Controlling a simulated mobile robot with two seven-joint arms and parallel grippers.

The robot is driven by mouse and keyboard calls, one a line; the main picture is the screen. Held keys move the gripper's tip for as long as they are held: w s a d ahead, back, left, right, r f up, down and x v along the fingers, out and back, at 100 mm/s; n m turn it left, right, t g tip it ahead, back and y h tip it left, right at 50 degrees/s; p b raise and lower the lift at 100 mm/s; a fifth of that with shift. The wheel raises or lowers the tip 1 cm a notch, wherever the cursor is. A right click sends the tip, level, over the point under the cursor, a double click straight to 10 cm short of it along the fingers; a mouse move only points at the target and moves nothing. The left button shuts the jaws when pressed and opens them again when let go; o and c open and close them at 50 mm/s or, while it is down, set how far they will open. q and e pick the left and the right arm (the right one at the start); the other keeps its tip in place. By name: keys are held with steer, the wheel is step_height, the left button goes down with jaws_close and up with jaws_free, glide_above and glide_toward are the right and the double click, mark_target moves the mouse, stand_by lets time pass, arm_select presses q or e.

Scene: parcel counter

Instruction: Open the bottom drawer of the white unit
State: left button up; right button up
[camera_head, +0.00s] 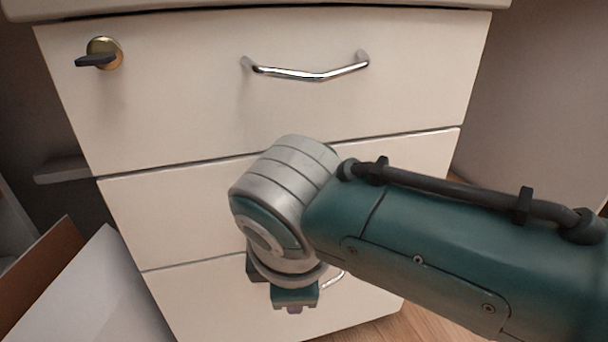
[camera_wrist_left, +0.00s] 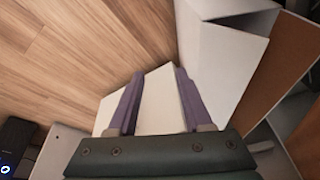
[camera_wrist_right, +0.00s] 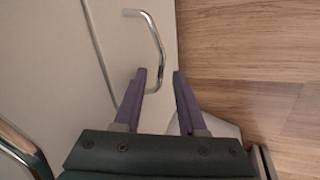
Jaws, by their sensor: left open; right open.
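The white unit (camera_head: 185,215) fills the head view, with three drawer fronts that look shut. The bottom drawer (camera_head: 205,300) is partly hidden behind my right arm. Its metal handle (camera_head: 334,280) just shows beside my right gripper (camera_head: 295,301). In the right wrist view, the bottom drawer's handle (camera_wrist_right: 153,35) runs down toward the space between the open fingertips of my right gripper (camera_wrist_right: 159,76). I cannot tell whether they touch it. My left gripper (camera_wrist_left: 159,74) is open above the floor, outside the head view; a pale panel shows between its fingers.
The top drawer has a handle (camera_head: 312,74) and a lock with a key (camera_head: 100,55). Another handle (camera_wrist_right: 24,148) is at the lower left in the right wrist view. White and brown panels (camera_head: 38,262) stand left of the unit. Wooden floor (camera_wrist_right: 240,45) lies clear before it.

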steer(key=shift+c, duration=0.2)
jaws_close()
stand_by(1.1)
